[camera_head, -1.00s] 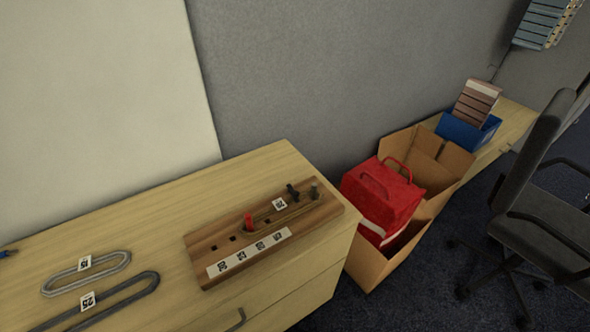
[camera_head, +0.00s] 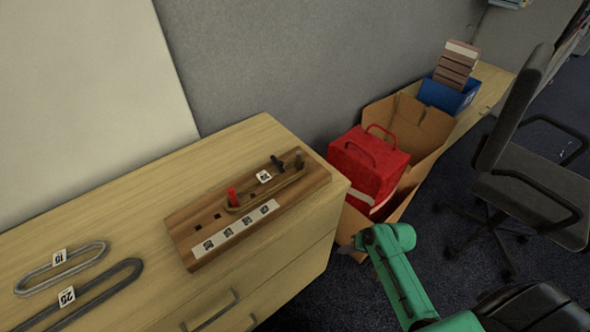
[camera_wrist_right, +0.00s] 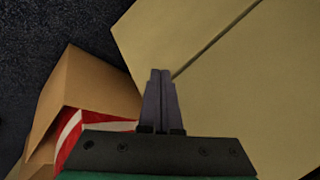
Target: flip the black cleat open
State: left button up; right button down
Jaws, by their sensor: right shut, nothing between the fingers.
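The black cleat (camera_head: 278,163) is a small dark lever near the far right end of a wooden board (camera_head: 185,232) on the table. A tan band or cord (camera_head: 270,200) runs along the board between a red peg (camera_head: 232,197) and a grey post (camera_head: 299,158) beside the cleat. My right gripper (camera_wrist_right: 160,100) is shut and empty in the right wrist view, in front of the pale drawer fronts. It is apart from the board, which that view does not show. My left gripper is not in view.
Two grey loops with tags (camera_head: 60,270) lie on the table (camera_head: 110,205) left of the board. A cardboard box (camera_head: 425,135) with a red bag (camera_head: 368,165) stands right of the table. A black chair (camera_head: 530,190) is farther right. My green right arm rises at the lower right.

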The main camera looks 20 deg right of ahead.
jog(key=w+a+r+t+y+b, duration=0.1)
jog(key=w+r+y, duration=0.1)
jog(key=r, duration=0.6)
jog(key=w+a+r+y, duration=0.1)
jog(key=a+r, duration=0.1)
jog(key=r, duration=0.6)
jog(key=m+t+y, duration=0.2)
jog(key=t+y, duration=0.1)
jog(key=y, duration=0.3)
send_near(295, 175)
jog(key=s+d+r, duration=0.2)
jog(key=d+r, duration=0.1)
jog(key=r, duration=0.2)
jog(key=shift+s+d+f, duration=0.1)
jog(key=shift+s+f, duration=0.05)
jog(key=p+x, duration=0.2)
jog(key=x, duration=1.2)
jog(key=shift+t, duration=0.3)
